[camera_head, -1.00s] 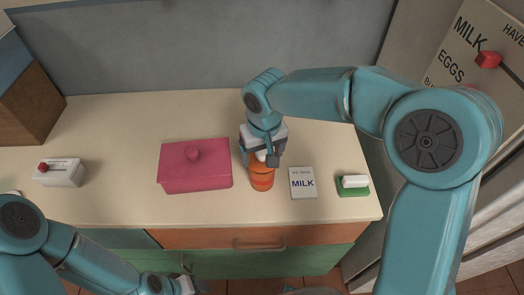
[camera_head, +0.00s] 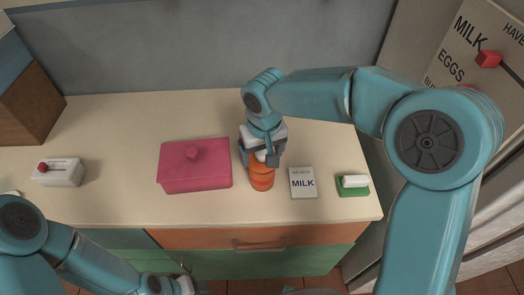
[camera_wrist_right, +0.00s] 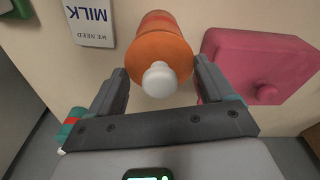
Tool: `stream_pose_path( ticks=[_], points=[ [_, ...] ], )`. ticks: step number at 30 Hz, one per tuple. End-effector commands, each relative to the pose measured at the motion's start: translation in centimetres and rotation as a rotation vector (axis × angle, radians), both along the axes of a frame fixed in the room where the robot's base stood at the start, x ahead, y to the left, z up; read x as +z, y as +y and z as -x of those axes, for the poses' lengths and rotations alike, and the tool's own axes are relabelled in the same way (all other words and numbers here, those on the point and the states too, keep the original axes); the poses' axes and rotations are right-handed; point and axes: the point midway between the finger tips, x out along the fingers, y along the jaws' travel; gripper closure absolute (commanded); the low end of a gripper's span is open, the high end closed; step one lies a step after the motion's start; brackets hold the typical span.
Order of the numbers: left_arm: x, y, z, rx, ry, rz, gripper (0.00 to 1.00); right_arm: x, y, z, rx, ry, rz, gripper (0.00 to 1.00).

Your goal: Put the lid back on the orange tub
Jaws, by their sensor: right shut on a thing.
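The orange tub (camera_head: 262,182) stands on the counter to the right of the pink box, with a darker band around it. The orange lid (camera_wrist_right: 150,48) with its white knob (camera_wrist_right: 159,79) is at the tub's near end in the right wrist view. My right gripper (camera_head: 262,160) is above the tub, shut on the lid, with a finger on each side. I cannot tell whether the lid touches the tub's rim all round. My left gripper (camera_head: 188,286) is low at the bottom edge, in front of the counter; its fingers are too unclear to read.
A pink lidded box (camera_head: 194,167) stands close left of the tub. A MILK card (camera_head: 303,184) and a green-and-white block (camera_head: 353,186) lie to the right. A white device with a red knob (camera_head: 59,172) is far left. The counter behind the pink box is clear.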

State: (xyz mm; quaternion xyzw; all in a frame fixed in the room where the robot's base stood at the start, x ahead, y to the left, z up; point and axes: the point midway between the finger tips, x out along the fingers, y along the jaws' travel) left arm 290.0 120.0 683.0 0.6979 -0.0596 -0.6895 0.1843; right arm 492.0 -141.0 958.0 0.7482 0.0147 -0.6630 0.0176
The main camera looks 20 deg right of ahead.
Motion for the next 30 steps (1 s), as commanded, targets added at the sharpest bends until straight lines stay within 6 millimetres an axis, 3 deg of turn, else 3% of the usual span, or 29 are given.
stream_pose_path(
  ticks=[29,30],
  points=[
    [-0.37,0.0,0.0,0.0,0.0,0.0,0.41,-0.27,-0.02,-0.02,0.0,0.0,0.0,0.46],
    [-0.37,0.0,0.0,0.0,0.0,0.0,0.41,-0.27,-0.02,-0.02,0.0,0.0,0.0,0.15]
  ],
)
